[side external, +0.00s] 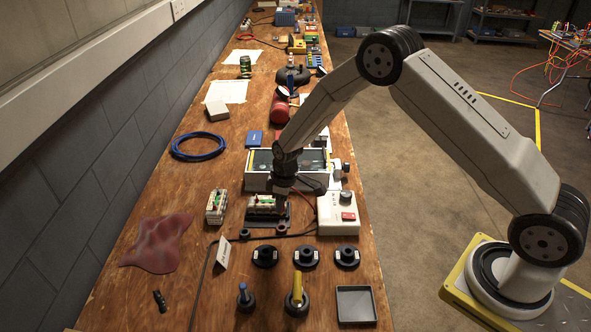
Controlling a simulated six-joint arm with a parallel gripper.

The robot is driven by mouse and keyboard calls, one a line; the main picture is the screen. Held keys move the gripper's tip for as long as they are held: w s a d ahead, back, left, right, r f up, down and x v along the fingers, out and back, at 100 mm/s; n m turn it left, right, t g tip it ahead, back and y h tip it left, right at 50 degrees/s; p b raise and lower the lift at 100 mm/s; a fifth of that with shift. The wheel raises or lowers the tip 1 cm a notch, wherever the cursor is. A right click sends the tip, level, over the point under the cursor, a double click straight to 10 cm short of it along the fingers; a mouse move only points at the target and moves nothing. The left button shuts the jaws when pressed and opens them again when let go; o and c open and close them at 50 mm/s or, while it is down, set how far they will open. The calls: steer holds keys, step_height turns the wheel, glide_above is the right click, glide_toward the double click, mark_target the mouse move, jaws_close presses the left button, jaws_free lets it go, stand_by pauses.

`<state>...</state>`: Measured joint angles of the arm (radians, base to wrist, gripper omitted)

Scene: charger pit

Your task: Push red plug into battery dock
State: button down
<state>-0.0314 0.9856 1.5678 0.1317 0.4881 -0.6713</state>
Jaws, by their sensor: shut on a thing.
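The battery dock (284,219) is a dark base on the wooden bench, with a green-and-white battery block (262,204) in it. My gripper (284,190) points down at the back right of the block, close above or against the dock; I cannot tell which. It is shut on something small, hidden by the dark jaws. A thin red lead (303,196) runs from beside the jaws towards a white control box (338,214) with a black knob and red button. The red plug itself cannot be made out, nor how it sits relative to the dock.
A second battery block (215,207) stands left of the dock. A white-framed case (258,182) is close behind the gripper. In front are a folded card (223,254), round black holders (306,257), a yellow-handled tool (297,288) and a grey tray (356,305). A red cloth lies left.

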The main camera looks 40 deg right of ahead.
mark_target(282, 214)
steer(key=shift+f, duration=0.2)
steer(key=shift+f, duration=2.15)
steer(key=shift+f, duration=1.2)
steer(key=shift+c, duration=1.9)
jaws_free()
steer(key=shift+s+d+r, duration=0.1)
steer(key=shift+r, duration=1.2)
steer(key=shift+s+d+r, duration=0.1)
steer(key=shift+s+r, duration=0.05)
steer(key=shift+r, duration=1.15)
steer(key=shift+s+d+r, duration=0.1)
steer(key=shift+r, duration=1.2)
